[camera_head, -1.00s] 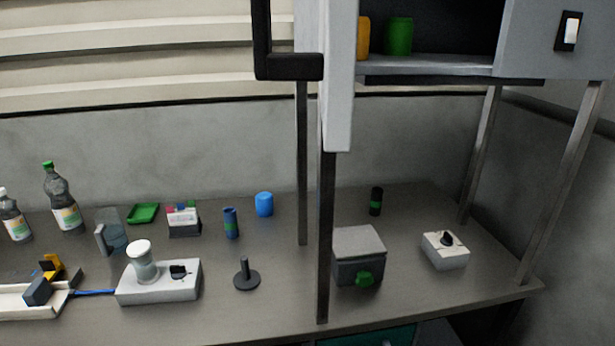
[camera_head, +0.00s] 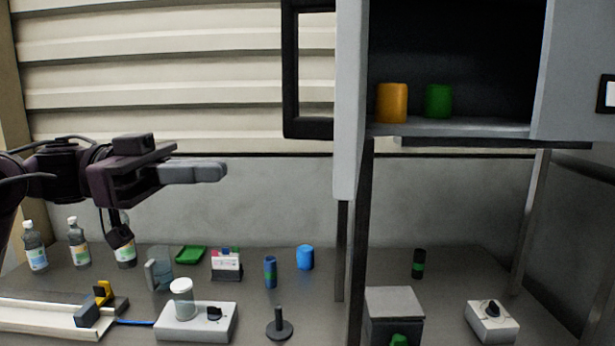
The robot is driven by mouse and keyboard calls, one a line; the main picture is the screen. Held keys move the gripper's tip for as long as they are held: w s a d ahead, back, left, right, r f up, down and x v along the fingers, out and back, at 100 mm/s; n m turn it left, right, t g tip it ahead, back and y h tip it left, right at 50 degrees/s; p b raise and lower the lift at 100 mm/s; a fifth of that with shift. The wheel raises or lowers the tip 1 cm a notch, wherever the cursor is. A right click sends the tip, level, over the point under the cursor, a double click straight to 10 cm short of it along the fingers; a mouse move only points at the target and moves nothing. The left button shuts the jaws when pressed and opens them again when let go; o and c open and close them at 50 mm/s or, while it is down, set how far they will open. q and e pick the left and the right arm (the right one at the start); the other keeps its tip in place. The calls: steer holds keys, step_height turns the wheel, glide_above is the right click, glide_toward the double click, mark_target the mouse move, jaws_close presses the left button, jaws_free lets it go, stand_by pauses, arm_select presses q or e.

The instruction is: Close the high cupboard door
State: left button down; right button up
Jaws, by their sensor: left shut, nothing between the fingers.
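The high cupboard stands open at the upper right, its dark inside (camera_head: 455,50) showing. Its grey door (camera_head: 349,120) is swung out toward me and seen nearly edge-on at the left of the opening. A black bar handle (camera_head: 291,80) sticks out from the door's left face. My left gripper (camera_head: 222,171) is shut and empty, left of the door and a little lower than the handle, with a clear gap between them. The top of the door is out of the picture. My right gripper is not in view.
An orange can (camera_head: 391,103) and a green can (camera_head: 438,101) stand on the cupboard shelf. Dark posts hold the cupboard above the bench (camera_head: 315,310). Bottles, a white device (camera_head: 196,322) and a grey box (camera_head: 394,312) stand on the bench below.

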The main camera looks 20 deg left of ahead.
arm_select(q)
steer(key=s+r+g, duration=0.1)
steer(key=s+r, duration=0.1)
steer(key=s, duration=0.2)
steer(key=w+d+p, duration=0.1)
steer(key=d+p, duration=0.5)
steer(key=d, duration=0.7)
steer(key=shift+g, duration=0.3)
